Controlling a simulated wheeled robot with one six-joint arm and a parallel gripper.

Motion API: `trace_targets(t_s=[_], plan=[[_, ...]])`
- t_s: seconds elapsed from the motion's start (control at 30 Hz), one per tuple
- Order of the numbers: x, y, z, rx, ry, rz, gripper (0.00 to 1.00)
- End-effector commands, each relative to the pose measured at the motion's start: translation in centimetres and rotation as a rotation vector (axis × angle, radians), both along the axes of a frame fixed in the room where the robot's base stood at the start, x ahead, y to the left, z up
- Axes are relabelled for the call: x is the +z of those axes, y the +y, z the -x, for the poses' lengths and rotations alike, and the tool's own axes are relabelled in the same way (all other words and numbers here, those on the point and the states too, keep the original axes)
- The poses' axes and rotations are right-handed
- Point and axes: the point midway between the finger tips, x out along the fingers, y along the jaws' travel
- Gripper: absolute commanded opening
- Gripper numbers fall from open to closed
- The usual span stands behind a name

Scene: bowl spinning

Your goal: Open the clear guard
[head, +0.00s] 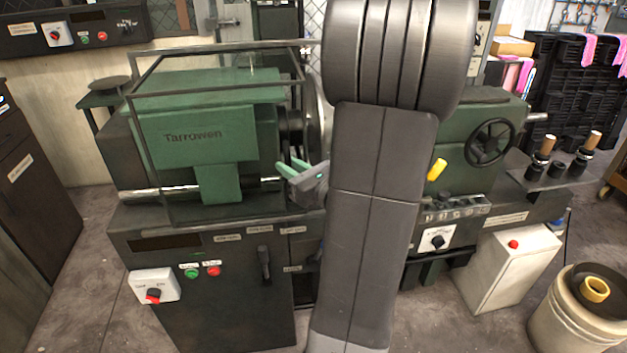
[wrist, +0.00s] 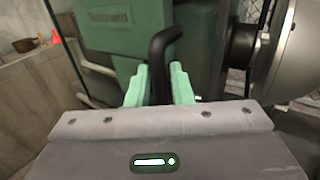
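The clear guard (head: 222,89) is a see-through box with a dark frame. It stands over the green "Tarrowen" headstock and looks closed. My gripper (head: 292,167) is at the guard's right side, its pale green fingers pointing left. In the wrist view, my gripper (wrist: 159,76) has its two fingers apart, with a bent black handle (wrist: 163,48) between them. The handle's lower end is hidden by the gripper body. I cannot tell whether the fingers press on the handle or whether it belongs to the guard. My arm hides the middle of the machine in the head view.
A shiny round disc (wrist: 289,50) is to the right of the gripper. The front panel carries a black lever (head: 265,262), push buttons and a switch box (head: 155,286). A handwheel (head: 490,143) is on the right. A bucket (head: 570,325) stands on the floor at right.

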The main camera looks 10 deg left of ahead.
Motion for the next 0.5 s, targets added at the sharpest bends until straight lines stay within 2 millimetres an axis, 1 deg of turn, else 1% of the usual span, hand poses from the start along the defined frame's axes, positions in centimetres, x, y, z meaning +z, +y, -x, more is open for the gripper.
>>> trace_targets(t_s=[0.2,0.5], plan=[[0.0,-2.8,2.0,-0.006,-0.001,0.000,0.20],[0.0,-6.5,5.0,-0.005,-0.001,0.000,0.20]])
